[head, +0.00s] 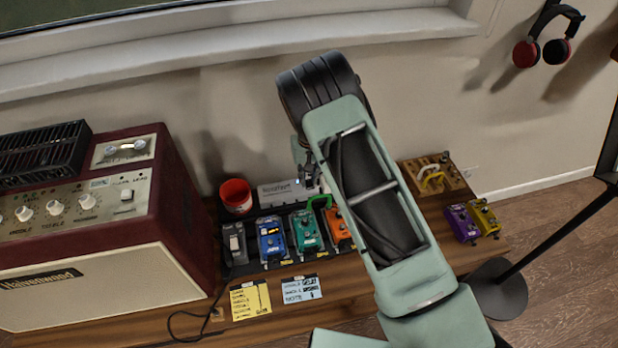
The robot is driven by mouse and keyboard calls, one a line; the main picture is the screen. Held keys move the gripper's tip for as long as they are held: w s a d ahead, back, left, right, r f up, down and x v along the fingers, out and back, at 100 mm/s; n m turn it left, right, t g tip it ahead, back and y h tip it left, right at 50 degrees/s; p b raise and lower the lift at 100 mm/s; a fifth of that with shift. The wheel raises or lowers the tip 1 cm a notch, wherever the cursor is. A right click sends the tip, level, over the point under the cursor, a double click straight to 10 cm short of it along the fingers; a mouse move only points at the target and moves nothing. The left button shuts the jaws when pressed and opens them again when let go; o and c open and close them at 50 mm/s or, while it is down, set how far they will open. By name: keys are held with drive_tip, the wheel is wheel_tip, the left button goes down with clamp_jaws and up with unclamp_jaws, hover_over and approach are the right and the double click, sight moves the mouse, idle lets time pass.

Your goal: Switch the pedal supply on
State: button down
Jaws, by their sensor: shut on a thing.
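The pedal supply (278,194) is a pale grey box with dark lettering at the back of the pedalboard, behind the row of pedals. My gripper (306,172) is at the supply's right end, pointing down, partly hidden by my green and black arm. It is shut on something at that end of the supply. The small part between the fingers, and any switch there, is too small and too covered to make out. A small bluish spot shows near the fingertips; I cannot tell whether it is a light.
A red cup (236,196) stands just left of the supply. Blue (271,238), teal (305,232) and orange (338,228) pedals stand in front. A maroon amplifier (180,215) fills the left. Purple (462,222) and yellow (484,216) pedals and a wooden board (412,172) are at right.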

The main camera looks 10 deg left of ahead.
sight(310, 184)
drive_tip(key=c, duration=1.8)
unclamp_jaws()
drive_tip(key=shift+c, duration=0.2)
wheel_tip(310, 184, up, 12)
drive_tip(key=shift+s+d, duration=0.15)
drive_tip(key=shift+s, duration=0.2)
drive_tip(key=shift+r, duration=0.15)
